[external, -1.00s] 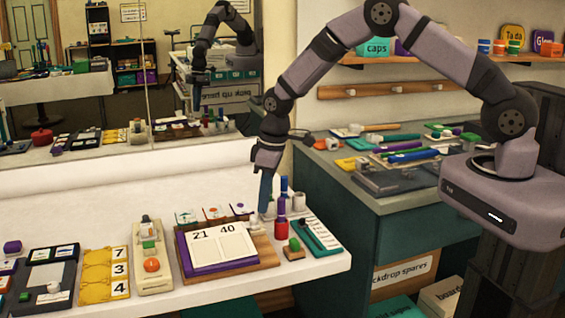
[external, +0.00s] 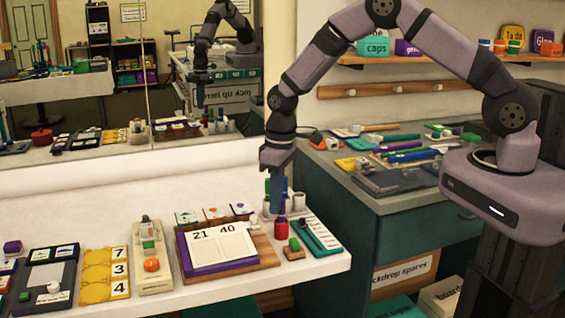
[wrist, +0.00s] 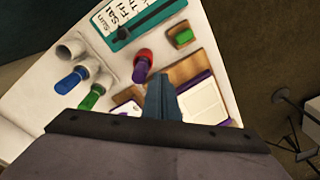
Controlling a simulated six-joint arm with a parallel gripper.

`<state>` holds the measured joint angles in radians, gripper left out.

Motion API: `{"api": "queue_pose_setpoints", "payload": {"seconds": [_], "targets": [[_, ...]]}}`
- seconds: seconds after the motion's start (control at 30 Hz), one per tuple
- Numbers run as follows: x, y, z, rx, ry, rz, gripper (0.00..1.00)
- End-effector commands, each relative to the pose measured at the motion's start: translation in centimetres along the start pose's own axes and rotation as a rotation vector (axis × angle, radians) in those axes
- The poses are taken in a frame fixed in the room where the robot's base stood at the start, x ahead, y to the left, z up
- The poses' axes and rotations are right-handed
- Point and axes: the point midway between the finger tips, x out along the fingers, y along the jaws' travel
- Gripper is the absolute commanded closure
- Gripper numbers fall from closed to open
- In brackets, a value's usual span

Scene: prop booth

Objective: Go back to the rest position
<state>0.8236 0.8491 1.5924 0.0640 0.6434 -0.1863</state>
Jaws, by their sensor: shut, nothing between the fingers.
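My gripper (external: 275,192) hangs pointing down above the right part of the white table, its blue fingers shut and empty. It also shows in the wrist view (wrist: 160,85), in front of the calendar board. In the external view it partly covers the holder with the blue and green pens. The red-based purple pen (external: 281,222) stands just below the fingertips; whether they touch cannot be told. In the wrist view this pen (wrist: 142,66) is beside the fingers, to their left.
A calendar board (external: 222,246) reading 21 and 40 lies left of my gripper. A teal list board (external: 318,238) and a green-topped block (external: 294,247) lie to the right. White cups (external: 299,201) stand behind. A mirror (external: 90,80) hangs behind the table.

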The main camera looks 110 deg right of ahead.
Motion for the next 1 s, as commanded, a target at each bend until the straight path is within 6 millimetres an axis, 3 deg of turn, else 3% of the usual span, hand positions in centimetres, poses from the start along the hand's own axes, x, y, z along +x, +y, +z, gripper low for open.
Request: {"api": "queue_pose_setpoints", "payload": {"seconds": [0.13,0.2,0.27,0.4,0.5,0.6,0.73,1.0], "targets": [[2.3,-0.7,7.3,0.066,-0.161,-0.01,1.0],[2.0,-1.2,11.7,0.098,-0.243,-0.01,1.0],[1.0,-1.9,14.9,0.109,-0.296,-0.005,1.0],[-2.6,-5.2,21.3,0.041,-0.37,0.017,1.0],[-5.2,-7.4,24.7,-0.053,-0.381,0.035,1.0],[-7.3,-9.2,27.4,-0.163,-0.367,0.05,1.0],[-9.7,-11.6,29.6,-0.313,-0.306,0.059,1.0],[-13.9,-17.9,29.2,-0.591,-0.095,0.02,1.0]]}}
